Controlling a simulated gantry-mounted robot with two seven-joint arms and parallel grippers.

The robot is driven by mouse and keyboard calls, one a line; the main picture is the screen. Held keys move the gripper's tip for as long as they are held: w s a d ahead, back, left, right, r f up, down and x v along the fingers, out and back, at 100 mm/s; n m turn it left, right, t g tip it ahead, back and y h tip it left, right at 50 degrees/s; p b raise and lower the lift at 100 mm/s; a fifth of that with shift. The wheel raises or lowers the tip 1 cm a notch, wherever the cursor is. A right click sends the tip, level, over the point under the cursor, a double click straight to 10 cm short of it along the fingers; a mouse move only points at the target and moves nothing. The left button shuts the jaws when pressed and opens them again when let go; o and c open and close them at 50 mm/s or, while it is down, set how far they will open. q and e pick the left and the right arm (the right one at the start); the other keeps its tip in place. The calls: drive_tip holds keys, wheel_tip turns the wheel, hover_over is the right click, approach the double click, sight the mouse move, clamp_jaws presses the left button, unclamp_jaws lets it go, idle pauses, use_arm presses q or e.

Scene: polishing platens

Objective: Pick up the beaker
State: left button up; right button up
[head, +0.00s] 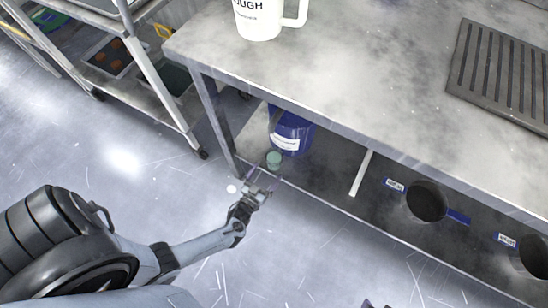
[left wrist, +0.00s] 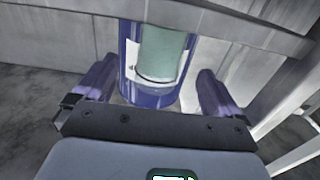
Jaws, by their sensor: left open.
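A small green cylindrical vessel, which looks like the beaker (head: 273,160), stands on the low shelf under the bench, in front of a blue container. My left gripper (head: 262,184) is open and empty just short of it, at the shelf's front edge. In the left wrist view the beaker (left wrist: 165,55) appears upright between my two spread fingers (left wrist: 155,78), beyond the palm and apart from both. Only a sliver of what may be my right gripper (head: 379,304) shows at the bottom edge.
The blue container (head: 291,132) with a white label stands close behind the beaker. The bench top (head: 340,70) overhangs the shelf, with a leg (head: 217,125) to the left. A white jug (head: 258,18) stands on top. A wheeled cart (head: 150,75) is at upper left. The floor in front is clear.

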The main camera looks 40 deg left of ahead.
sight(271, 168)
use_arm(q)
drive_tip(key=x, duration=0.3)
drive_tip(key=shift+a+b, duration=0.15)
drive_tip(key=shift+b, duration=0.15)
drive_tip(key=shift+w, duration=0.45)
drive_tip(key=shift+w+f+b, duration=0.15)
drive_tip(key=shift+w+b, duration=0.25)
drive_tip(key=shift+b, duration=0.2)
drive_tip(key=b+x, duration=0.1)
drive_tip(key=x, duration=0.2)
drive_tip(key=shift+w+a+b, duration=0.1)
drive_tip(key=shift+a+b, duration=0.15)
drive_tip(key=shift+b, duration=0.15)
drive_tip(key=shift+w+a, duration=0.1)
drive_tip(key=shift+w, duration=0.45)
drive_tip(key=shift+s, duration=0.15)
drive_tip(key=shift+c, duration=0.4)
drive_tip(key=c, duration=1.3)
